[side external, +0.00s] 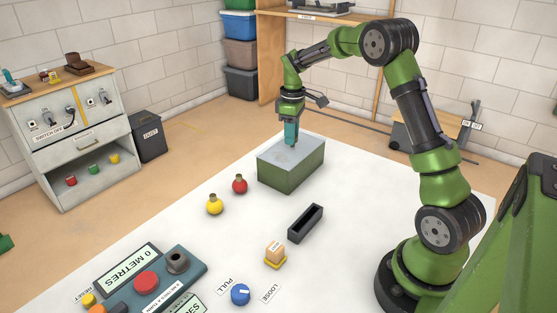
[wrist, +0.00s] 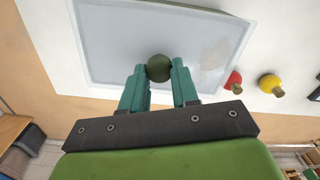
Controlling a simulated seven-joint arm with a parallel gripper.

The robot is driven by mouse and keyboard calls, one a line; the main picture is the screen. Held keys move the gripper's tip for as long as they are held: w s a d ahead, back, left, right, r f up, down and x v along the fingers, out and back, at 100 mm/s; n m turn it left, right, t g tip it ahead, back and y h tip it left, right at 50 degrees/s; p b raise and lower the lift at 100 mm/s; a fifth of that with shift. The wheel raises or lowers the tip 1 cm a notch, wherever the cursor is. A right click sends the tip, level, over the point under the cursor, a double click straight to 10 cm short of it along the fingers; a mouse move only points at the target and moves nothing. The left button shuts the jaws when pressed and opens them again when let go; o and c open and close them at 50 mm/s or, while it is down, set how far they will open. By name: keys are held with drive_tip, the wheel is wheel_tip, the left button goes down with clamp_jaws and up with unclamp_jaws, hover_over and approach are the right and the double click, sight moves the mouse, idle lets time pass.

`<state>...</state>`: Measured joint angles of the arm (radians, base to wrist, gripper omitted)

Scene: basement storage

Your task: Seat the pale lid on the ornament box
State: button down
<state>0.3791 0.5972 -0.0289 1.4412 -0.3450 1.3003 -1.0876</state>
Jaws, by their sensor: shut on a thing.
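The green ornament box (side external: 285,175) stands on the white table in the side view. The pale lid (side external: 307,148) lies across its top; it fills much of the wrist view (wrist: 110,40), with darker edging at its top and right. I cannot tell whether it is fully seated or slightly raised. My gripper (side external: 291,143) points down over the lid. In the wrist view my teal fingers (wrist: 159,76) are shut on the lid's round dark green knob (wrist: 159,67). The fingers hide the knob in the side view.
A red ornament (side external: 239,184) and a yellow ornament (side external: 215,205) stand left of the box. A control panel (side external: 155,285) is at the lower left.

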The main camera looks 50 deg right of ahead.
drive_tip(key=shift+c, duration=1.4)
unclamp_jaws()
drive_tip(key=shift+r, duration=3.5)
